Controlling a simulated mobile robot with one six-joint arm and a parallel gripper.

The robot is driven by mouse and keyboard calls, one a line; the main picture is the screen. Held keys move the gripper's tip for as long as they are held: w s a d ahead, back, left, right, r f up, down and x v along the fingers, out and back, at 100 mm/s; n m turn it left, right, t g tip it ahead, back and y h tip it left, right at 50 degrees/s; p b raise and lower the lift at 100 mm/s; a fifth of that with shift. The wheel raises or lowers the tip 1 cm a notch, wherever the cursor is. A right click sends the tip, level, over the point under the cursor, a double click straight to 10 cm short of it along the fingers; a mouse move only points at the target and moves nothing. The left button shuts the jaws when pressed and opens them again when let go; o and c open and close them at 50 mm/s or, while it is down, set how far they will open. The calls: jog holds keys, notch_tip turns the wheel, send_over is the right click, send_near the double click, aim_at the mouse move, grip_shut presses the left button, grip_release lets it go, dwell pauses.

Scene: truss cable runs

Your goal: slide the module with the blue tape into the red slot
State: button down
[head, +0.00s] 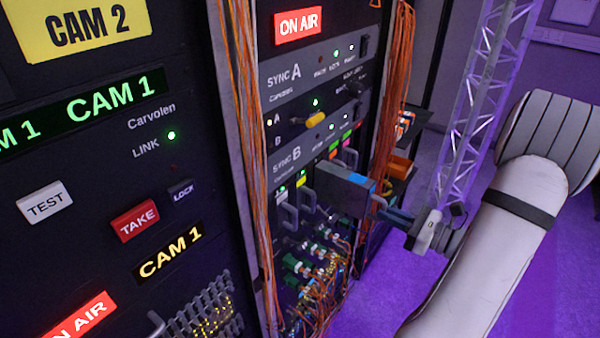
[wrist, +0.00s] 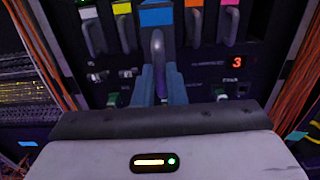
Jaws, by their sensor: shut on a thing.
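The module with the blue tape (head: 343,192) is a dark grey box in front of the rack, with a blue strip on its top near the handle end. In the wrist view the blue tape (wrist: 156,16) is at top centre, above the module's grey handle (wrist: 157,48). My gripper (head: 384,208) is shut on that handle, and its blue-grey fingers also show in the wrist view (wrist: 157,84). The module juts out toward me; I cannot tell whether its far end is inside a slot. I cannot make out the red slot for certain; the module hides part of the row.
Orange cable bundles (head: 393,80) hang along the rack's edges. Cables and connectors (head: 310,265) crowd below. A lattice truss (head: 470,140) stands behind my arm.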

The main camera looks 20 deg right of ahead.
jog(key=shift+v, duration=1.5)
